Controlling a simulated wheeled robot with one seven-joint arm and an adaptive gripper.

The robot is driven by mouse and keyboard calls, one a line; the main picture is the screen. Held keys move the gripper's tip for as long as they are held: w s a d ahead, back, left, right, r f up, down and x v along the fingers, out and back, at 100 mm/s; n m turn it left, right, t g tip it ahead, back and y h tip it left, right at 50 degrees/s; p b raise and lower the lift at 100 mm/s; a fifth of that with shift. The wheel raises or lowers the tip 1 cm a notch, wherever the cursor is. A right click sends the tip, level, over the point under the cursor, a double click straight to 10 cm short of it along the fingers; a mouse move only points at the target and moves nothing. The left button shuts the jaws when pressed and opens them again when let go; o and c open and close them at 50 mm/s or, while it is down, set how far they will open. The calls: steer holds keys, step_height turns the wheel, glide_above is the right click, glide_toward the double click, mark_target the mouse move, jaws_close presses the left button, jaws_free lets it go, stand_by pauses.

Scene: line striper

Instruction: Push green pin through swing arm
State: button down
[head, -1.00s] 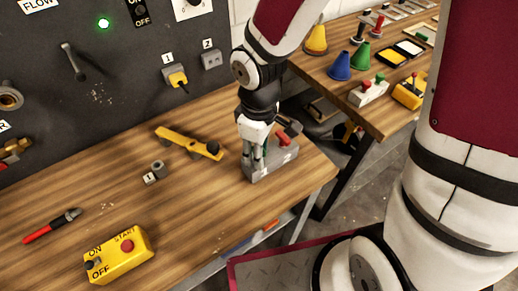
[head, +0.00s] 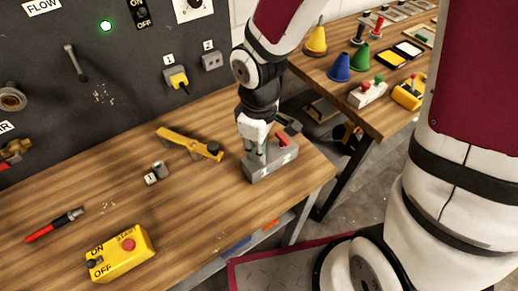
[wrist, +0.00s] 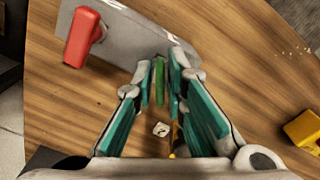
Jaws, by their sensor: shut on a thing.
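The green pin (wrist: 159,80) stands at the grey block, between my fingertips in the wrist view. My gripper (wrist: 163,75) is shut on it, and it also shows in the head view (head: 257,150) over the grey block. The grey block (head: 270,169) sits near the table's right edge and also holds a red-handled piece (wrist: 84,38). The pin's lower end is hard to make out.
A dark panel (head: 100,70) stands behind. Bare wood lies in front of the yellow bar.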

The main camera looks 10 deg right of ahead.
steer(key=shift+r+p, duration=0.3)
steer(key=shift+r, duration=0.05)
steer(key=shift+r+p, duration=2.3)
steer(key=shift+r, duration=0.8)
